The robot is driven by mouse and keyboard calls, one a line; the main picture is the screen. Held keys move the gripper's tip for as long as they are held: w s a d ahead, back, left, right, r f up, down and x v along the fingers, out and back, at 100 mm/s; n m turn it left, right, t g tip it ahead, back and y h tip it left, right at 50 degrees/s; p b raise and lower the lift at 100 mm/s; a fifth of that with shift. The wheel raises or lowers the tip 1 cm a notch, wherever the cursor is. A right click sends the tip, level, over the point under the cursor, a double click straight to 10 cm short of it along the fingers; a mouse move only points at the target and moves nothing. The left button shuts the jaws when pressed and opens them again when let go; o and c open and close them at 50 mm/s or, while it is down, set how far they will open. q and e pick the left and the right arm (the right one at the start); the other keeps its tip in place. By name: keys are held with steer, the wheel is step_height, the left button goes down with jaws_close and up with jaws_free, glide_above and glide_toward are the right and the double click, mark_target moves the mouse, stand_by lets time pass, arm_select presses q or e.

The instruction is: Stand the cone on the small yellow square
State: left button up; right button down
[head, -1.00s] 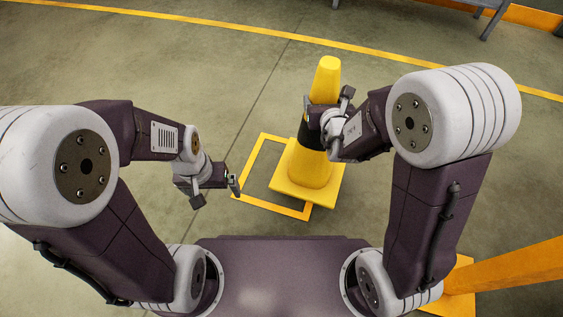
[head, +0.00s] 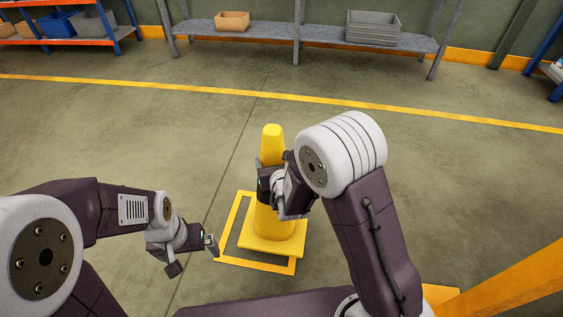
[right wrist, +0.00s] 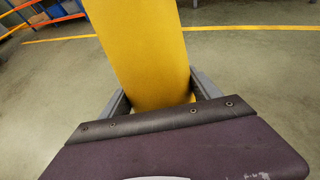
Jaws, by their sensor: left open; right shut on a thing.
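The yellow cone (head: 272,147) stands upright, with its square base (head: 274,244) over the right part of the small yellow square (head: 229,224), an outline on the floor. The outline's left and front sides show, with bare floor inside at the left; the base hides its right side. I cannot tell whether the base touches the floor. My right gripper (head: 268,183) is shut on the cone's middle. The cone's body (right wrist: 150,60) also fills the middle of the right wrist view between the fingers. My left gripper (head: 193,257) is open and empty, left of the outline.
A yellow-orange beam (head: 510,281) slants in at the lower right. A yellow floor line (head: 330,105) crosses behind the cone. A grey bench (head: 270,30) with boxes stands at the back, and a blue-and-orange rack (head: 75,42) at the back left. The floor between is clear.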

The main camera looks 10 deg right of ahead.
steer(key=w+a+f+b, duration=0.2)
steer(key=w+a+f, duration=0.1)
steer(key=a, duration=0.2)
steer(key=shift+w+a+f+b, duration=0.25)
steer(key=shift+a+f+b, duration=0.05)
steer(key=shift+a+b, duration=0.05)
step_height(320, 180, down, 4)
steer(key=b, duration=0.3)
steer(key=c, duration=0.6)
jaws_free()
steer(key=shift+s+f, duration=0.1)
steer(key=shift+f, duration=0.15)
steer(key=o, duration=0.4)
steer(key=shift+o, duration=0.2)
